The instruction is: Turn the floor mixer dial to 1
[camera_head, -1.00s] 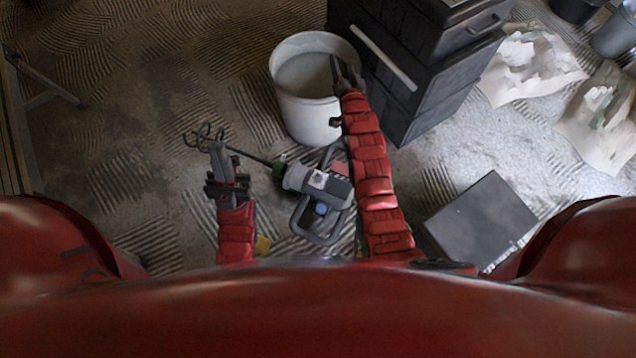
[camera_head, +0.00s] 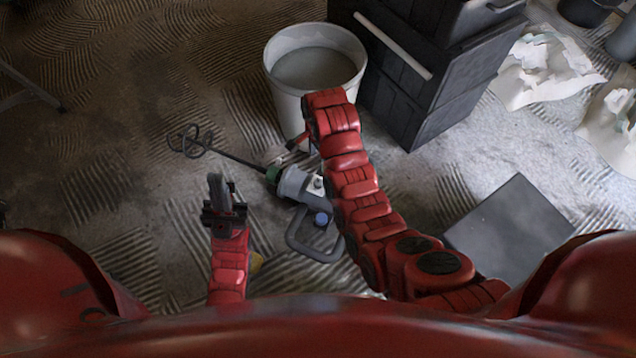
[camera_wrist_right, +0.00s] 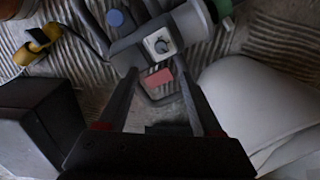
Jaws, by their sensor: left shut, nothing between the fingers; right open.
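The floor mixer (camera_head: 298,185) lies on the ridged floor in the head view, its whisk end to the left and its looped handle toward me. Its dial (camera_wrist_right: 160,44) is a grey knob on a pale square plate in the right wrist view. My right gripper (camera_wrist_right: 160,85) is open there, its fingers pointing toward the mixer body, with the dial just beyond the fingertips and nothing between them. My left gripper (camera_head: 217,185) is shut and empty, left of the mixer handle.
A white bucket (camera_head: 281,95) stands behind the mixer, beside a stack of dark cases (camera_head: 400,95). A dark flat panel (camera_head: 510,225) lies at right. Torn pale sheets (camera_head: 545,75) lie farther back. A yellow plug (camera_wrist_right: 42,36) and cable show in the right wrist view.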

